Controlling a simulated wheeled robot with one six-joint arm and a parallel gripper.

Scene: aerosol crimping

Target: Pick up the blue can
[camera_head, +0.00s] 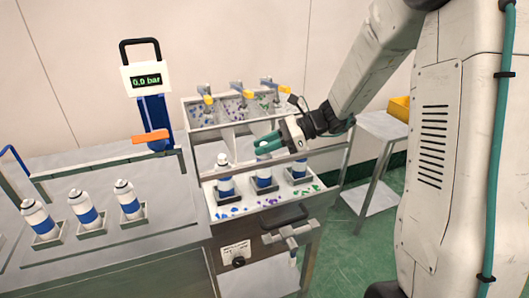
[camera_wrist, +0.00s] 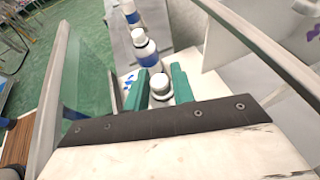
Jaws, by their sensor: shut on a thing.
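My gripper (camera_head: 268,145) reaches in from the right with its green fingers closed around the top of a can. In the wrist view the green fingers (camera_wrist: 161,88) stand on both sides of this can's white top (camera_wrist: 160,83). In the head view the can under the fingers seems to be the middle white can with a blue band (camera_head: 264,172), upright in its dark holder; its top is partly hidden. Another blue-banded can (camera_wrist: 146,48) shows beyond the fingers in the wrist view.
Three similar cans (camera_head: 83,208) stand in holders on the left table. A gauge reading 0.0 bar (camera_head: 146,80) stands behind. The station's transparent panels and crossbar (camera_head: 240,172) lie close to my gripper. Yellow-handled valves (camera_head: 237,86) line the back. A side table (camera_head: 380,125) is at right.

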